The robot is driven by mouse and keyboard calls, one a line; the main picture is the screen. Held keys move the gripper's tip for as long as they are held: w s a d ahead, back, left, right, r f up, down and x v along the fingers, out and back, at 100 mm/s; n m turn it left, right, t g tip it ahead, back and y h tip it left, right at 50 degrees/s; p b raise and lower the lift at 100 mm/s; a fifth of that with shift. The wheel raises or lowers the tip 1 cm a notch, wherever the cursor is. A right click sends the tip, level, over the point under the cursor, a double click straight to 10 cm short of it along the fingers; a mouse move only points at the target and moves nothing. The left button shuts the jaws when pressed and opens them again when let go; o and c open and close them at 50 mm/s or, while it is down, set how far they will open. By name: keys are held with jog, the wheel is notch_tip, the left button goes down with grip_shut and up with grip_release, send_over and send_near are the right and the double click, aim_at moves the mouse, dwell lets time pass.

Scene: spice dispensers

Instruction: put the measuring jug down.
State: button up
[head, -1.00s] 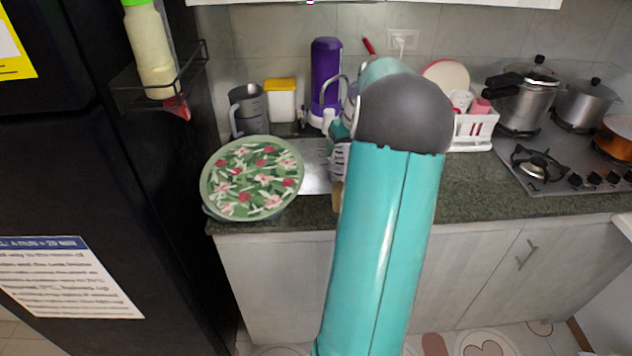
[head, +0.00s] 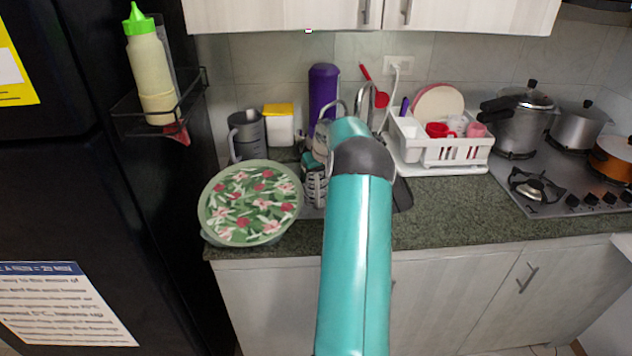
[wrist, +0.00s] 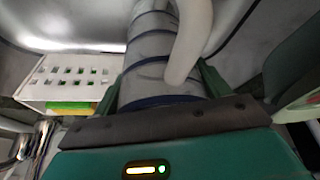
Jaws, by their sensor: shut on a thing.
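In the wrist view my gripper (wrist: 165,88) is shut around a grey cylinder with dark bands and a pale curved handle, which looks like the measuring jug (wrist: 150,60). The jug's far end points away, and its base is not clear. In the head view my gripper (head: 309,162) is small and partly hidden by my teal arm, over the sink area just right of the floral round lid. A striped grey thing (head: 316,186) shows beside it; I cannot tell whether it is the held jug or whether it touches the counter.
A floral-lidded bowl (head: 250,204) stands at the counter's left front. Behind it are another grey jug (head: 247,134) and a yellow-lidded container (head: 279,128). A purple bottle (head: 322,90) and white dish rack (head: 440,153) stand further right. Counter between rack and front edge (head: 450,212) is clear.

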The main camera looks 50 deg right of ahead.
jog(key=shift+w+f, duration=0.1)
jog(key=shift+f, duration=1.55)
jog(key=shift+f, duration=0.2)
jog(key=o, duration=1.4)
